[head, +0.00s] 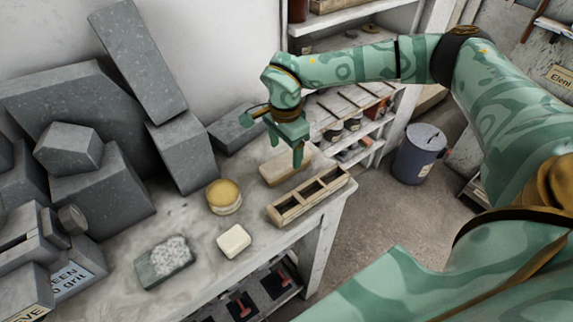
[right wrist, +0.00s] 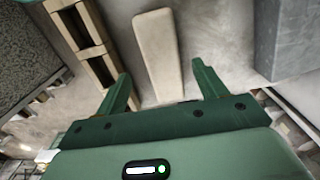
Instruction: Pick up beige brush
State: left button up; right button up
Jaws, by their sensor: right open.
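The beige brush (head: 285,167) is a long, pale block lying on the workbench (head: 205,263), behind a wooden compartment rack. It shows in the right wrist view (right wrist: 158,48) as a narrow, tapered bar, its near end between the fingers in the picture; no bristles show. My right gripper (head: 281,138) is open above the brush, with one finger pointing down near it in the head view. In the right wrist view its two fingers (right wrist: 162,76) are spread with nothing held. I cannot tell the exact height of the gap. My left gripper is not in view.
The wooden rack (head: 308,194) lies close beside the brush. A round yellow-topped item (head: 224,196), a cream block (head: 233,240) and a grey slab with white foam (head: 164,262) are on the bench. Large grey blocks (head: 110,190) crowd the left; a shelf (head: 345,125) stands behind.

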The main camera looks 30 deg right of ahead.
aim_at(284, 160)
jog(key=f, duration=0.5)
jog(key=shift+w+f, duration=0.2)
jog(key=shift+f, duration=0.05)
jog(key=c, duration=1.1)
jog(key=shift+c, duration=0.2)
jog(key=shift+r, duration=0.2)
jog(key=shift+r, duration=0.3)
notch_tip(284, 160, up, 3)
jog(key=shift+f, duration=0.2)
jog(key=s+a+r, duration=0.2)
jog(key=s+r, duration=0.7)
jog(key=s, duration=0.4)
jog(key=shift+s+a+r, duration=0.3)
jog(key=shift+s, duration=0.1)
